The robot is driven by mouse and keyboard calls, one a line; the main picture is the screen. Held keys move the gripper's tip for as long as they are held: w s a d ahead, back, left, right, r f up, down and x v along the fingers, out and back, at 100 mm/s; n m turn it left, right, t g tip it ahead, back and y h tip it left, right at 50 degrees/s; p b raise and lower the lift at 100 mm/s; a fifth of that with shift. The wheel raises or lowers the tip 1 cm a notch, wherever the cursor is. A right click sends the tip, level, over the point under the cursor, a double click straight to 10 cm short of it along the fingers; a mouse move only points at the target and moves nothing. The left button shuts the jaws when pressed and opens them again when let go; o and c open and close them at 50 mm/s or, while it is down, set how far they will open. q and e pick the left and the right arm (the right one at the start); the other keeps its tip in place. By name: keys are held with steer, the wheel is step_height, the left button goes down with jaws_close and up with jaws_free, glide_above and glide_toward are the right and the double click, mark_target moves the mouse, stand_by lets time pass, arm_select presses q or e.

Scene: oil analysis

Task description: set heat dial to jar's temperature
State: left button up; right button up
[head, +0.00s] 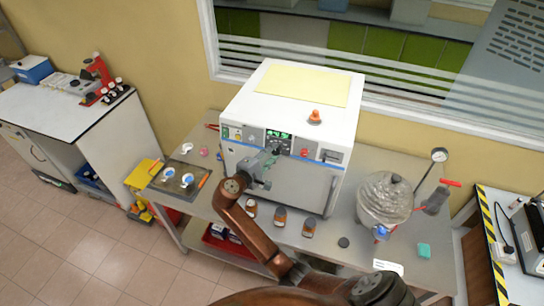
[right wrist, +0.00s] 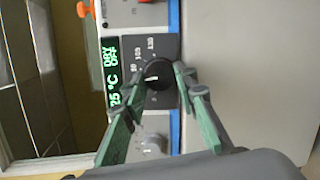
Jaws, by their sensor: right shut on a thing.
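The white oven (head: 290,110) stands on the bench with its front panel toward me. Its black heat dial (right wrist: 158,75) sits between the fingers of my right gripper (right wrist: 157,80), which is shut on it. The white mark on the dial points left in the right wrist view. A printed scale is beside the dial. The green display (right wrist: 111,75) shows 25 °C and DRY OFF. In the head view my right gripper (head: 273,156) is at the panel and partly hides the dial. Small brown jars (head: 280,217) stand before the oven; their labels are too small to read. My left gripper is not in view.
A large glass vessel (head: 385,203) and a pressure gauge (head: 439,155) stand right of the oven. A dark tray (head: 163,187) with small white dishes lies to the left. An orange knob (head: 315,117) sits on the oven top. My arm crosses the bench front.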

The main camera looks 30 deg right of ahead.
steer(key=m+y+b, duration=0.1)
steer(key=m, duration=0.6)
steer(key=m+y+b, duration=0.1)
steer(key=m, duration=0.1)
steer(key=shift+s+d+r+m, duration=0.1)
steer(key=shift+d+m, duration=0.05)
steer(key=shift+m, duration=0.15)
steer(key=shift+b, duration=0.3)
steer(key=o, duration=1.2)
steer(key=shift+r, duration=0.1)
steer(key=shift+c, duration=0.2)
steer(key=shift+r, duration=0.15)
step_height(320, 180, up, 10)
steer(key=shift+f, duration=0.15)
